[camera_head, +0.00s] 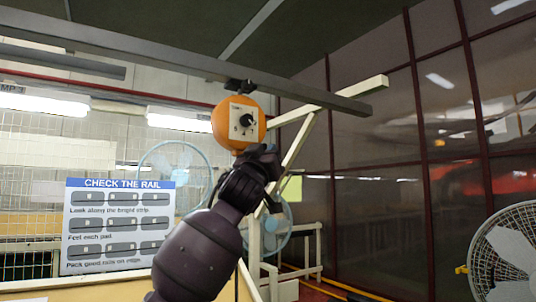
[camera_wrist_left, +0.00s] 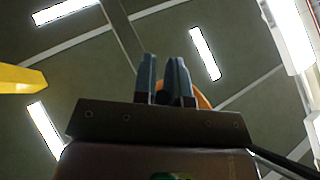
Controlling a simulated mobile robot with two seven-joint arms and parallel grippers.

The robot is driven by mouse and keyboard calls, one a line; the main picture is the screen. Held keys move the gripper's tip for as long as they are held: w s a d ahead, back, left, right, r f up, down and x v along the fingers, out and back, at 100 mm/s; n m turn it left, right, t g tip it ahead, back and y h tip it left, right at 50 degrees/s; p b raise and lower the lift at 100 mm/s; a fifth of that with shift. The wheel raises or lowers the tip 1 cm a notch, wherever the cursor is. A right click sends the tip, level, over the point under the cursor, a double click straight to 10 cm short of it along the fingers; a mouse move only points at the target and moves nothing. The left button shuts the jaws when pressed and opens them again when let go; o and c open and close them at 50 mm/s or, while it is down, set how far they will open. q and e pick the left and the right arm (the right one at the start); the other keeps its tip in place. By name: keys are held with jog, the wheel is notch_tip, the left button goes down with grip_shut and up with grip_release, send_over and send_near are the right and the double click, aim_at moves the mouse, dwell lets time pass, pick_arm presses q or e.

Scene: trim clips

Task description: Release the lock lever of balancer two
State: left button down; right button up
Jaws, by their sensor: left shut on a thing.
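The orange balancer (camera_head: 257,131) hangs under the grey overhead rail and has a white plate with a black knob on its face. I cannot read a number on it. My left gripper (camera_head: 267,153) reaches up from below to the balancer's lower right edge. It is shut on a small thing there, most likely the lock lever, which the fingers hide. In the left wrist view my fingers (camera_wrist_left: 164,72) stand close together, and a sliver of the orange balancer (camera_wrist_left: 203,100) shows behind the right one. My right gripper is not in view.
The grey rail (camera_head: 190,62) runs overhead, with a cream beam (camera_head: 350,98) and brace to its right. A blue-and-white sign (camera_head: 120,225) stands at the left. Fans stand behind my arm, and another white fan (camera_head: 508,255) is at the far right.

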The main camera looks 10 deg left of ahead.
pick_arm(q)
jog(key=c, duration=1.2)
grip_release()
jog(key=shift+o, duration=0.2)
jog(key=b+v, duration=0.3)
jog(key=v, duration=0.8)
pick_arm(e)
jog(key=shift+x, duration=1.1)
pick_arm(q)
jog(key=shift+w, duration=0.15)
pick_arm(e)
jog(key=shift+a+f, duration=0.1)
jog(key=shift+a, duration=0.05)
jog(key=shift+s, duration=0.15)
